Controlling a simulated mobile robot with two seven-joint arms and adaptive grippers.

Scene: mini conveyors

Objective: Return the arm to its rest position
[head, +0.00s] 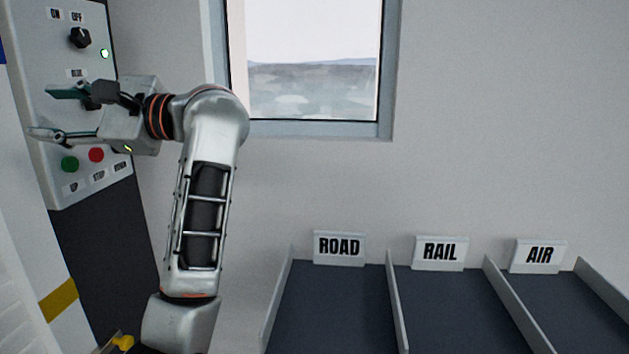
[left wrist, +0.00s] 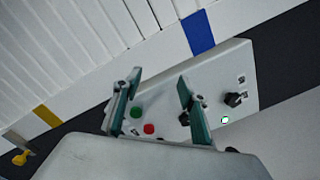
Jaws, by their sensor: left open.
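My left gripper (head: 50,113) is raised in front of a grey control panel (head: 30,60) at the left of the head view. Its two fingers are spread, with nothing between them. In the left wrist view the open fingers (left wrist: 158,98) point at the same panel (left wrist: 248,58), with a gap in front of the green button (left wrist: 137,112) and red button (left wrist: 149,129). I cannot tell whether a fingertip touches the panel. My left arm (head: 205,190) bends up from the bottom of the head view. My right gripper is not in view.
The panel has a black knob (head: 79,38) and a lit white indicator (head: 104,53). Dark chutes with signs ROAD (head: 339,247), RAIL (head: 440,251) and AIR (head: 538,255) stand at the lower right. A window (head: 314,60) is behind. The space before the wall right of my arm looks clear.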

